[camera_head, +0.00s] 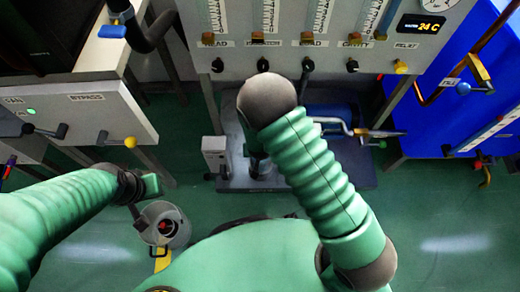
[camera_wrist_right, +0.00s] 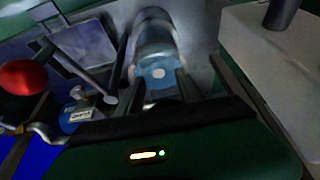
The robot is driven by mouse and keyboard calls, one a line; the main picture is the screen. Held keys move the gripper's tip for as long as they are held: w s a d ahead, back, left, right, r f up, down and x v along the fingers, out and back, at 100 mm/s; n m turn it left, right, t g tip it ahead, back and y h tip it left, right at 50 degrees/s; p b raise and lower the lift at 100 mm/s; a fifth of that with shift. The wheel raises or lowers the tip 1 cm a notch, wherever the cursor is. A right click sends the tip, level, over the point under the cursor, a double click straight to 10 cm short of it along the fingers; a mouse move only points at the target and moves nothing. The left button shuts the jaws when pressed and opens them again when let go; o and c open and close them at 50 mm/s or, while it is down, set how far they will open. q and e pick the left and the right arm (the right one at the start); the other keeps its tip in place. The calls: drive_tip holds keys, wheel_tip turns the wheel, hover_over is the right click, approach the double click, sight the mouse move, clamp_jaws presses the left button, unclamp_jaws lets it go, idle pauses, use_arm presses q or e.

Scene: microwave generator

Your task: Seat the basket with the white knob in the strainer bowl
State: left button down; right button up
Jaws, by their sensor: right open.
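In the right wrist view a small white knob (camera_wrist_right: 157,73) sits on a blue face at the near end of a grey cylindrical body (camera_wrist_right: 154,28). I cannot tell which part is the basket and which the strainer bowl. My right gripper (camera_wrist_right: 155,82) is open, with its fingers on either side of the blue face; contact is unclear. In the head view my right arm largely hides this gripper, above a dark round fitting (camera_head: 262,168) on the grey base plate. My left gripper (camera_head: 152,186) is above a grey bucket (camera_head: 178,232) with a red thing inside; its jaws are unclear.
A panel with gauges and knobs (camera_head: 222,53) stands at the back. A grey box (camera_head: 215,150) and a pipe with a handle (camera_head: 345,128) flank the fitting. A blue cabinet (camera_head: 440,115) is at the right. A red ball (camera_wrist_right: 22,77) shows in the wrist view.

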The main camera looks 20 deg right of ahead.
drive_tip(key=s+d+r+n+y+p, duration=0.1)
drive_tip(key=s+r+p, duration=0.15)
drive_tip(key=r, duration=0.65)
drive_tip(key=s+r+p, duration=0.1)
drive_tip(key=s+r, duration=0.3)
drive_tip(key=r, duration=0.6)
use_arm(q)
drive_tip(key=v, duration=0.2)
drive_tip(key=w+v, duration=0.1)
drive_tip(key=v, duration=0.2)
drive_tip(key=shift+r, duration=0.15)
use_arm(e)
drive_tip(key=s+d+r+n+g, duration=0.1)
drive_tip(key=s+d+r+n, duration=0.1)
drive_tip(key=s+d+r, duration=0.3)
wheel_tip(320, 180, up, 2)
drive_tip(key=shift+s+r+g, duration=0.25)
drive_tip(key=shift+s+g, duration=0.05)
drive_tip(key=shift+s, duration=0.8)
